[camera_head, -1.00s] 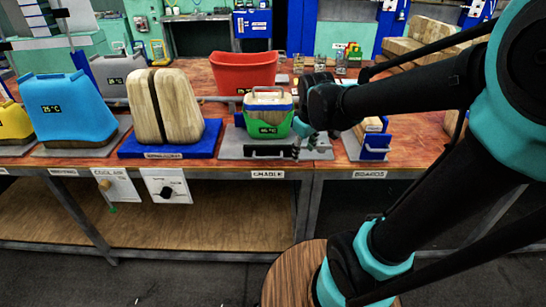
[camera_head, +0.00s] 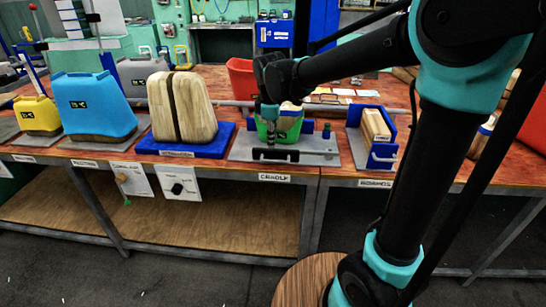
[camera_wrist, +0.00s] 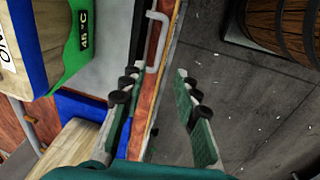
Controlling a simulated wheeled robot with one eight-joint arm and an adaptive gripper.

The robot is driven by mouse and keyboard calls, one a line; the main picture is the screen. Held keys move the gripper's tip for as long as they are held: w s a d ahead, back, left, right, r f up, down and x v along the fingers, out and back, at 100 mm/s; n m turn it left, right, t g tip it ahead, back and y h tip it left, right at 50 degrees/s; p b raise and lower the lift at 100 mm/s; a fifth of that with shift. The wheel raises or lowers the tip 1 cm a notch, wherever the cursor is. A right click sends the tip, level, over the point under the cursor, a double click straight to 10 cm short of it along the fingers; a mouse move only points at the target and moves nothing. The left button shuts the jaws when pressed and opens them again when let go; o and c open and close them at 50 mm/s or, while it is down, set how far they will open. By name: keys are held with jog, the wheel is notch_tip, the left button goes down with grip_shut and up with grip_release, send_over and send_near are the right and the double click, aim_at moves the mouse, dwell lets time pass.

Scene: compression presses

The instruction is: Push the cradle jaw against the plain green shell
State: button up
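A bar handle (camera_head: 315,153) runs across the cradle's front; a pale handle (camera_wrist: 155,42) shows ahead of my fingers in the wrist view. My gripper (camera_head: 270,137) points down in front of the shell and partly covers it. Its two fingers (camera_wrist: 158,108) are apart with nothing between them. The jaw's contact with the shell is hidden.
To the left stand a blue-based wooden block (camera_head: 183,110) and a blue canister (camera_head: 93,105). The boards press (camera_head: 378,125) is to the right. A red bin (camera_head: 241,78) is behind. The table's front edge (camera_head: 235,172) is close to the cradle.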

aim_at(273, 161)
jog(key=f, duration=0.3)
jog(key=w+f, duration=0.1)
jog(key=f, duration=0.2)
jog(key=w+f, duration=0.1)
jog(key=f, duration=0.2)
jog(key=shift+f, duration=0.3)
grip_shut()
